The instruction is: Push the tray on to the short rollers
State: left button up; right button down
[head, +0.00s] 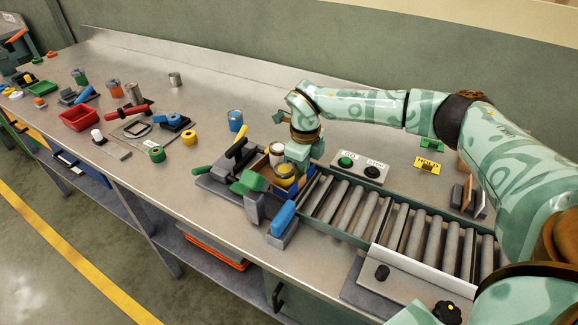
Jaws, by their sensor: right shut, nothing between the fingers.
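The rollers (345,203) run from beside the tray toward the lower right. I cannot tell which rollers are the short ones; the gripper and tray hide part of that end. My left gripper is not in view.
Green and grey blocks (250,182) and a blue-topped block (283,220) crowd the tray's front left. A blue tin (235,120) stands behind it. A button box (359,168) sits behind the rollers. A red bin (79,118) and loose tools lie farther left.

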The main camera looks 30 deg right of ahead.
aim_at(349, 197)
jog(key=s+d+p, duration=0.1)
jog(key=s+p, duration=0.1)
jog(key=s+d+p, duration=0.2)
jog(key=p, duration=0.1)
jog(key=shift+s+d+r, duration=0.15)
jog(key=shift+s, duration=0.1)
jog(key=s+d+p, duration=0.1)
jog(key=s, duration=0.1)
jog(key=s+d+p, duration=0.1)
jog(key=s, duration=0.1)
jog(key=s+d+p, duration=0.1)
jog(key=s+p, duration=0.1)
jog(key=shift+d+f, duration=0.1)
jog(key=shift+f, duration=0.1)
jog(key=shift+s+f, duration=0.1)
jog(key=shift+f, duration=0.05)
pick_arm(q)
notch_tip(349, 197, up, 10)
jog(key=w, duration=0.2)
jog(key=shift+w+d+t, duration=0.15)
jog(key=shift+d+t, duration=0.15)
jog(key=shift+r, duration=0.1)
